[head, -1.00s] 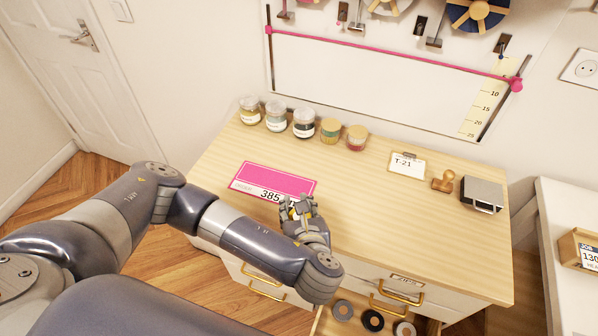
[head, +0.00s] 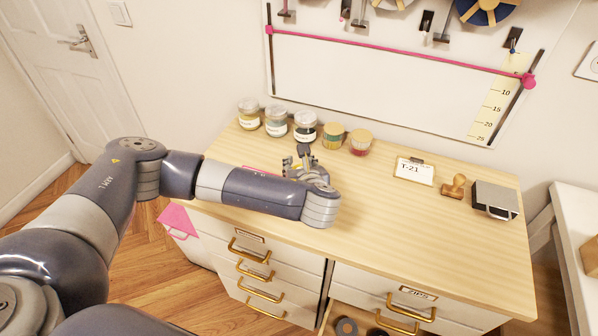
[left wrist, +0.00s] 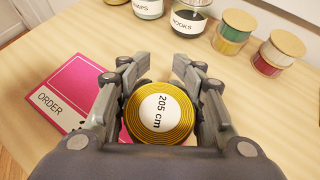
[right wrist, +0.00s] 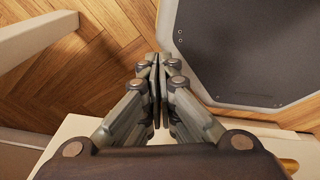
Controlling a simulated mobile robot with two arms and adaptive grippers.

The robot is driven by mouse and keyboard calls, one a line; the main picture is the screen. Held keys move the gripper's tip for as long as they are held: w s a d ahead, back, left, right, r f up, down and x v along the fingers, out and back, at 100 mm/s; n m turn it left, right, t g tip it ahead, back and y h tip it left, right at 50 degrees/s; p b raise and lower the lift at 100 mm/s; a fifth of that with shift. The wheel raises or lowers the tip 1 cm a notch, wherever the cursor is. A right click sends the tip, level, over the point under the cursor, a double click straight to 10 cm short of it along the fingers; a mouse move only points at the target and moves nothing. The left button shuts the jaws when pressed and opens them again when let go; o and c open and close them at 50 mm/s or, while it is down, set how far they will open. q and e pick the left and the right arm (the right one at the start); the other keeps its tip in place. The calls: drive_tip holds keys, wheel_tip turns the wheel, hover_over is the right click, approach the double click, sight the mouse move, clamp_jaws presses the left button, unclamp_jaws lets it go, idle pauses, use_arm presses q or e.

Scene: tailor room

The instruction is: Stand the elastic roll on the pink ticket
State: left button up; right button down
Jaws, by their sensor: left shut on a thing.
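The elastic roll (left wrist: 160,112) is a gold coil with a white "205 cm" label facing the camera in the left wrist view. My left gripper (left wrist: 158,78) is shut on it, a finger on each side. The pink ticket (left wrist: 72,88), marked ORDER, lies flat on the dresser top, left of the roll; the gripper and roll cover its right part. In the head view my left gripper (head: 305,158) is over the dresser behind my forearm, which hides most of the ticket. The roll's height is unclear. My right gripper (right wrist: 160,68) is shut and empty, away from the dresser top.
Jars (head: 276,122) and spools (head: 333,135) line the back of the dresser top (head: 400,225). A T-21 card (head: 414,171), a stamp (head: 454,187) and a grey box (head: 494,200) stand right. The middle right is clear. Another pink piece (head: 178,220) shows beside the dresser's left side.

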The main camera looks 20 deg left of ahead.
use_arm(q)
drive_tip(key=shift+w+a+f, duration=0.15)
drive_tip(key=shift+w, duration=0.35)
drive_tip(key=shift+f+p, duration=0.35)
drive_tip(key=shift+f, duration=1.35)
drive_tip(key=o, duration=1.2)
drive_tip(key=v, duration=1.2)
drive_tip(key=shift+s+b, duration=0.1)
drive_tip(key=shift+b, duration=0.3)
